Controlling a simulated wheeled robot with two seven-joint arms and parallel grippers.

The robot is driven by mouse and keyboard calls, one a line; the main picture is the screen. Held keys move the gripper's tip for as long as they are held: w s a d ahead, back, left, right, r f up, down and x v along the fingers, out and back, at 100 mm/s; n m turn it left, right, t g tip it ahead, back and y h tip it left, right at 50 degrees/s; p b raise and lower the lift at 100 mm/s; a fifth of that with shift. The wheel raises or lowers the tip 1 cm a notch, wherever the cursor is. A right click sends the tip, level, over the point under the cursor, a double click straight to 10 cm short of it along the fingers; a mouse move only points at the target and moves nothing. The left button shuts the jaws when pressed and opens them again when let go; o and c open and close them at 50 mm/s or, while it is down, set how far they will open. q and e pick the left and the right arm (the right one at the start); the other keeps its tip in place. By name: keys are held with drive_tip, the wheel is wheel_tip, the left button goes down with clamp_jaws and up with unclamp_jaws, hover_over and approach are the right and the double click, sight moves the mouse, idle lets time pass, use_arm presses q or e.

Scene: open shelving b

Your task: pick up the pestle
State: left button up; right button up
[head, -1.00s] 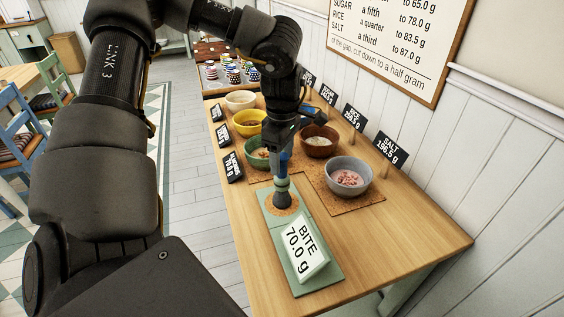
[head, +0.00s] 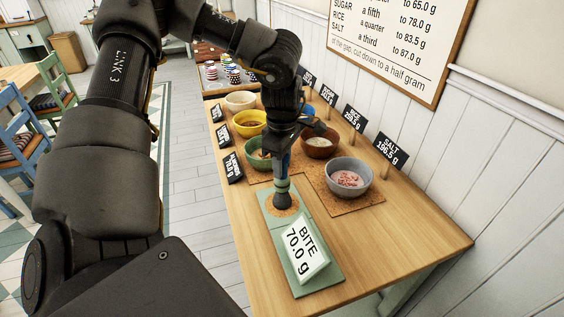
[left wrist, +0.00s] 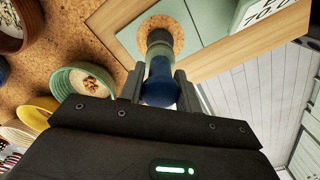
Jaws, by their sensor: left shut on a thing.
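The pestle (head: 282,196) stands upright on a round cork pad (head: 294,209) on the green board, its dark wide end down. In the left wrist view the pestle (left wrist: 160,68) shows a blue handle and a dark end over the cork. My left gripper (head: 283,166) comes down from above and is shut on the pestle's blue upper part. In the left wrist view its two fingers (left wrist: 160,88) lie on either side of the handle. The pestle's end appears to touch the cork, though a small gap is hard to tell. My right gripper is not in view.
The green board (head: 325,284) carries a sign reading BITE 70.0 g (head: 302,248). A grey bowl (head: 369,184), a brown bowl (head: 334,150), a green bowl (head: 250,163) and a yellow bowl (head: 238,128) stand nearby, with black label cards. The table's front right is clear.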

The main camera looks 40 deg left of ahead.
use_arm(q)
wheel_tip(320, 180, up, 10)
drive_tip(key=shift+r+b, duration=0.1)
drive_tip(key=shift+b, duration=0.25)
